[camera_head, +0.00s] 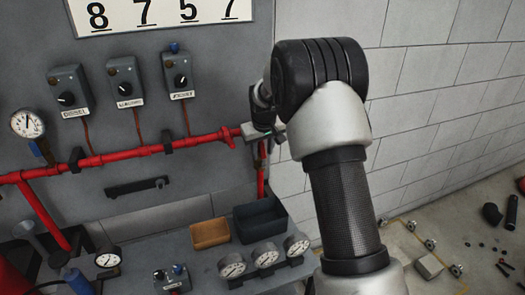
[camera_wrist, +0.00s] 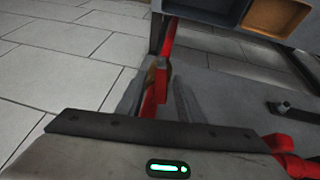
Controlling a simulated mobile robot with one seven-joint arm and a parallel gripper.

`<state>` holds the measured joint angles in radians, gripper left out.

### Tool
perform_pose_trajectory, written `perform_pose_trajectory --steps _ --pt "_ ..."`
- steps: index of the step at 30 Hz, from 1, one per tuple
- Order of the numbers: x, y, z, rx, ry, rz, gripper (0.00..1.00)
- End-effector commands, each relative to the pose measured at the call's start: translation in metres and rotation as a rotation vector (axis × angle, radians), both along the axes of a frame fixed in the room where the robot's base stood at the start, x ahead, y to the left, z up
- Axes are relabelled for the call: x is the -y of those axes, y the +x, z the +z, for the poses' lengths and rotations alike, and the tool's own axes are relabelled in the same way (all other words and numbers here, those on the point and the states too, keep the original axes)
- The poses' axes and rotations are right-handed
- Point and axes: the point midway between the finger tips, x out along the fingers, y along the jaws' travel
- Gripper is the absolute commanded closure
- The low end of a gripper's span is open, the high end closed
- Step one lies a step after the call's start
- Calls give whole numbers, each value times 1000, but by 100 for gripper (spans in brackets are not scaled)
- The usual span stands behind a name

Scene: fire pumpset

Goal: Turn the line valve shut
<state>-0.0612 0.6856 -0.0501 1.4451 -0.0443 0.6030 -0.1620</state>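The red line (camera_head: 150,150) runs across the grey panel, and its right end meets my gripper (camera_head: 258,138) near the panel's edge. A red vertical pipe (camera_head: 261,181) drops below that spot. In the wrist view, my gripper's two grey fingers (camera_wrist: 160,98) stand apart. A narrow red part (camera_wrist: 148,104), perhaps the valve's handle, shows between them, nearer the left finger. A brownish piece (camera_wrist: 151,75) sits just beyond it. I cannot tell whether the fingers touch the red part. The valve body is not clearly visible; my wrist hides much of that spot in the head view.
Below are a dark bin (camera_head: 260,220), an orange bin (camera_head: 210,234) and several gauges (camera_head: 266,255) on a grey ledge. Switch boxes (camera_head: 124,83) hang above the line. A white block wall (camera_head: 425,95) stands to the right. Loose parts lie on the floor at right.

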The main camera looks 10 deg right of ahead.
Motion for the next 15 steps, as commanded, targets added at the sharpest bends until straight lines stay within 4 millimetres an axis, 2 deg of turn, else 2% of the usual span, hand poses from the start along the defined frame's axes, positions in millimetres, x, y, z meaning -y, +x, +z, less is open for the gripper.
perform_pose_trajectory --steps 4,8,15 --pt "0 -1 3 1 0 0 66" --pt "-1 -6 16 4 1 1 66" --pt "-4 -28 67 6 1 1 66"
